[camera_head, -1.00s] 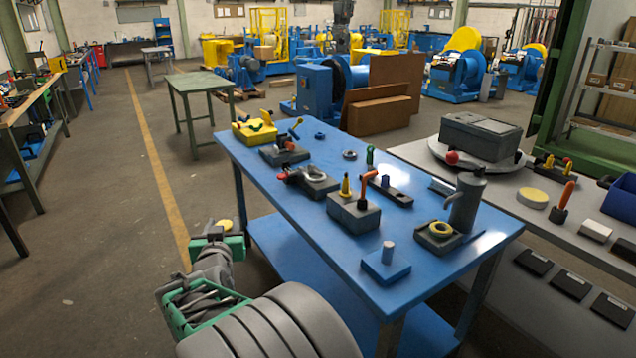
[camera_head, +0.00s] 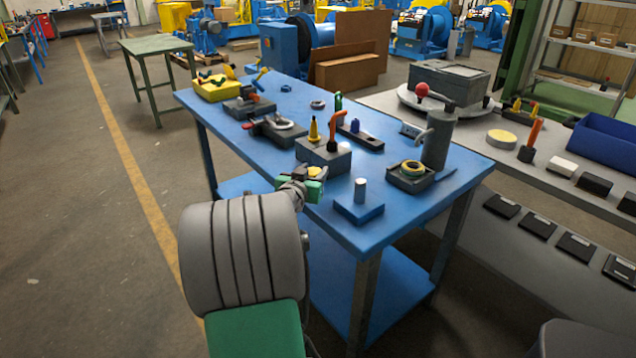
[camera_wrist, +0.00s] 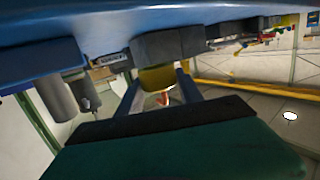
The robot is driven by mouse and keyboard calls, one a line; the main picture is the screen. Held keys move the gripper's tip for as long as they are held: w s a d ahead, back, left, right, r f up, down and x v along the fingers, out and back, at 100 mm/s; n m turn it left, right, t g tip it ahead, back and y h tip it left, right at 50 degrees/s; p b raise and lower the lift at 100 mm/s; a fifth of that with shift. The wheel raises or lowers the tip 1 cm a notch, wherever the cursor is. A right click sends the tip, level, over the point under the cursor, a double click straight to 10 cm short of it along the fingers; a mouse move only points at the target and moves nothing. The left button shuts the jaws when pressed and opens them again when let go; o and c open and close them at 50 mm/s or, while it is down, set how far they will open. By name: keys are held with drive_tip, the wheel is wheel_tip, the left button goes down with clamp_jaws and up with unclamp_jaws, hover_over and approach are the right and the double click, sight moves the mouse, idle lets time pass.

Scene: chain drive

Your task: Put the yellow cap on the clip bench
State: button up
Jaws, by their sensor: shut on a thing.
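The yellow cap (camera_head: 314,171) is between the fingers of my gripper (camera_head: 312,174), at the front left edge of the blue table (camera_head: 230,115). In the wrist view the cap (camera_wrist: 157,78) sits between the two fingers of my gripper (camera_wrist: 160,88), which are shut on it. A grey block (camera_head: 322,157) with a yellow cone and an orange handle stands on the table just behind the gripper. I cannot tell from the frames which bench is the clip bench; no label shows.
A blue block with a grey peg (camera_head: 359,208) and a grey tray with a yellow ring (camera_head: 411,176) stand right of the gripper. Several fixtures fill the table's far left. A grey bench (camera_head: 474,153) lies behind right. A green table (camera_head: 155,45) stands back left.

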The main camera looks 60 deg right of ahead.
drive_tip(key=f, duration=0.1)
drive_tip(key=d+f, duration=0.1)
drive_tip(key=f, duration=0.1)
drive_tip(key=s+f, duration=0.1)
drive_tip(key=shift+d+f, duration=0.25)
drive_tip(key=shift+f, duration=0.15)
drive_tip(key=shift+f+b, duration=0.25)
drive_tip(key=shift+b, duration=0.1)
drive_tip(key=o, duration=1.3)
